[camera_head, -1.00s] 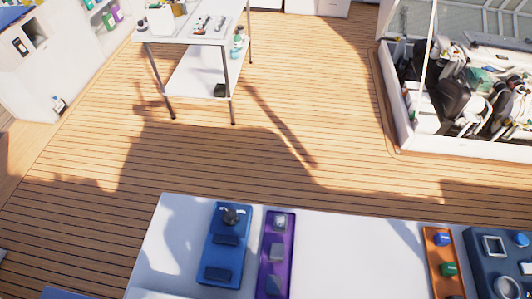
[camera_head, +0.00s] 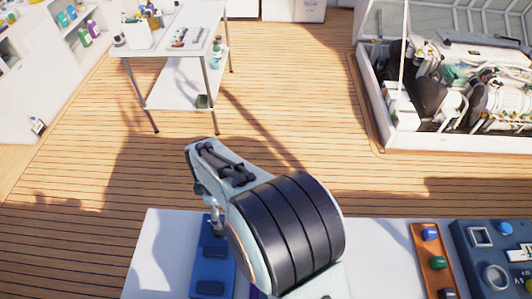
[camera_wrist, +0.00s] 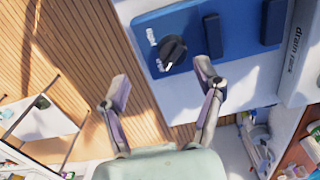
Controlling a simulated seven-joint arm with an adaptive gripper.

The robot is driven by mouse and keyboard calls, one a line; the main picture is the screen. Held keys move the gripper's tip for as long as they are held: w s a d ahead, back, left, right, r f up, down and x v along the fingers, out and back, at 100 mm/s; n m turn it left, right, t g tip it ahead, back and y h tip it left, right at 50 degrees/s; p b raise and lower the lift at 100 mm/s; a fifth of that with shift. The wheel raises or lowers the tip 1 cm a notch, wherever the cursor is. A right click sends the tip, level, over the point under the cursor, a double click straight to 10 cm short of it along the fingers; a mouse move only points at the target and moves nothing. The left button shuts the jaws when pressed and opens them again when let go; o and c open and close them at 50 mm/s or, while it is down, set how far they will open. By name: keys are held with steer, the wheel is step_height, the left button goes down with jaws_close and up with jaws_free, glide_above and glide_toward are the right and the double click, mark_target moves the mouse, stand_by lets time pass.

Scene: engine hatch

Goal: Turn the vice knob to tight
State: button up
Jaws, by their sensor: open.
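A black round knob (camera_wrist: 172,50) sits on a blue panel (camera_wrist: 235,30) in the wrist view. It has a pale pointer mark, and small white labels beside it are too blurred to read; I take it for the vice knob. My gripper (camera_wrist: 163,78) is open, its fingers spread, with the knob ahead between and slightly beyond the fingertips. No contact shows. In the head view the blue panel (camera_head: 210,268) lies on the white table, and my arm and gripper (camera_head: 216,226) cover the knob there.
The white table (camera_head: 160,260) also holds an orange panel (camera_head: 431,262) with several coloured knobs and a dark blue panel (camera_head: 490,262) at right. My arm hides most of the purple panel. Behind are open deck, a shelved table (camera_head: 175,92) and an open engine hatch (camera_head: 450,90).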

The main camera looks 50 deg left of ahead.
steer(key=shift+s+a+f+n, duration=0.1)
steer(key=shift+s+f+n, duration=0.05)
steer(key=shift+s, duration=0.3)
steer(key=shift+s+a+f+n, duration=0.1)
steer(key=shift+s+f+n, duration=0.05)
steer(key=shift+s, duration=0.3)
steer(key=shift+s+f, duration=0.15)
steer(key=shift+f, duration=0.2)
step_height(320, 180, down, 6)
steer(key=shift+r, duration=0.1)
steer(key=c, duration=1.2)
